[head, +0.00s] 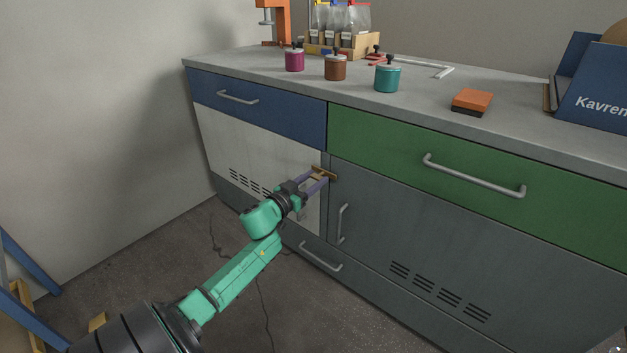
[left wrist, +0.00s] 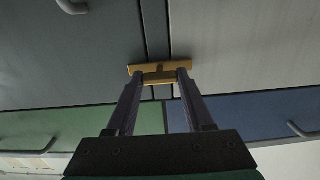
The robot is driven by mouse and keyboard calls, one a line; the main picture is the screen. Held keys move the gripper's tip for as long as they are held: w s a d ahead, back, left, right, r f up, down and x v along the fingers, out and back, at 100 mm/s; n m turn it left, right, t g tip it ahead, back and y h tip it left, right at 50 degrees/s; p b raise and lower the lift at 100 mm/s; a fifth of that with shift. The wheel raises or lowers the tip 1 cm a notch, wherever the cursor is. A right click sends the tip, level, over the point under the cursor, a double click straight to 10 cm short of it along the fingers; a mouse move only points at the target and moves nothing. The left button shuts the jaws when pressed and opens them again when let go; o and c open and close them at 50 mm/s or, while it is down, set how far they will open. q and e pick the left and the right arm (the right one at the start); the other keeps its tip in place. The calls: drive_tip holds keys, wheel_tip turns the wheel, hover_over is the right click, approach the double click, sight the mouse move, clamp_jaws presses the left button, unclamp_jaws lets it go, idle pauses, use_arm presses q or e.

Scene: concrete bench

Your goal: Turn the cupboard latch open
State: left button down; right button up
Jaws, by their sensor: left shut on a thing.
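The cupboard latch (head: 324,172) is a small brass-coloured bar near the top of the seam between the pale left door (head: 262,150) and the dark grey right door (head: 400,220). It lies across the seam. My left gripper (head: 318,179) reaches in from the lower left and is shut on the latch, its two purple-grey fingers on either side of it. In the left wrist view the latch (left wrist: 150,69) spans the dark gap between the doors, and my left gripper's fingertips (left wrist: 159,76) meet it. Both doors look closed. My right gripper is not in view.
A blue drawer (head: 260,105) and a green drawer (head: 480,170) sit above the doors. A vertical door handle (head: 342,223) stands right of my gripper. Jars, a clamp, a bottle rack (head: 343,42) and a sponge-like block (head: 472,100) are on the bench top. The floor in front is mostly clear.

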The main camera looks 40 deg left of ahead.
use_arm(q)
drive_tip(key=shift+m, duration=0.3)
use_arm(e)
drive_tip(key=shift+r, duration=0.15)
use_arm(q)
drive_tip(key=m+p, duration=0.1)
drive_tip(key=m, duration=0.1)
drive_tip(key=shift+m, duration=0.7)
drive_tip(key=shift+m+p, duration=0.4)
drive_tip(key=shift+m, duration=0.5)
drive_tip(key=m, duration=0.2)
drive_tip(key=shift+f+m, duration=0.1)
drive_tip(key=shift+m, duration=0.3)
drive_tip(key=m, duration=0.2)
drive_tip(key=shift+m, duration=0.4)
drive_tip(key=shift+d+m+b, duration=0.1)
drive_tip(key=shift+m+b, duration=0.8)
drive_tip(key=shift+m, duration=2.3)
